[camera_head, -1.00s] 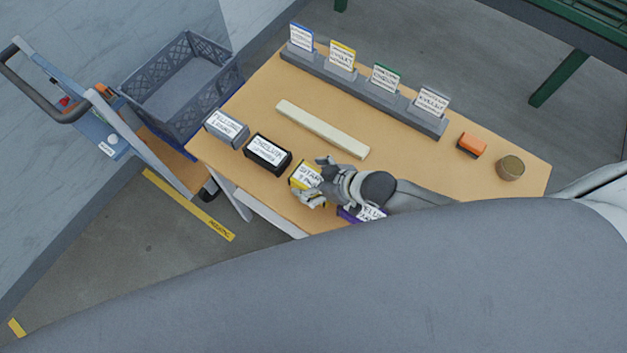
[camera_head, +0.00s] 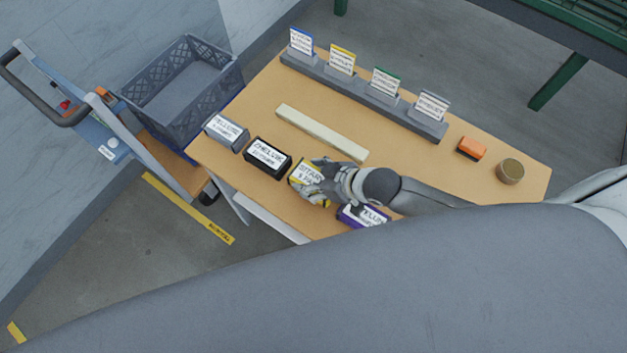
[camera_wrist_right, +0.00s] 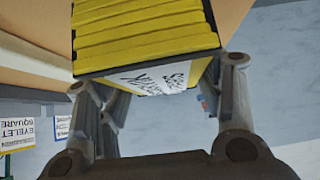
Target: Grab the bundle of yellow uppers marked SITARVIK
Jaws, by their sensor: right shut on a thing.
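The yellow bundle (camera_head: 304,174) with a white label starting "SITAR" sits near the front edge of the table. In the right wrist view the bundle (camera_wrist_right: 146,36) shows stacked yellow layers and a white label, between the two fingers. My right gripper (camera_head: 317,186) is shut on the bundle, with a finger on either side of it. In the right wrist view the gripper (camera_wrist_right: 160,100) reaches up both sides of it. Part of the bundle is hidden by the gripper in the head view. My left gripper is not in view.
A black bundle (camera_head: 267,158) and a grey bundle (camera_head: 226,132) lie left of it, a purple bundle (camera_head: 362,216) right. A pale bar (camera_head: 322,132) lies behind. A sign rack (camera_head: 364,92) stands at the back. A grey crate (camera_head: 180,85) is on a cart at left.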

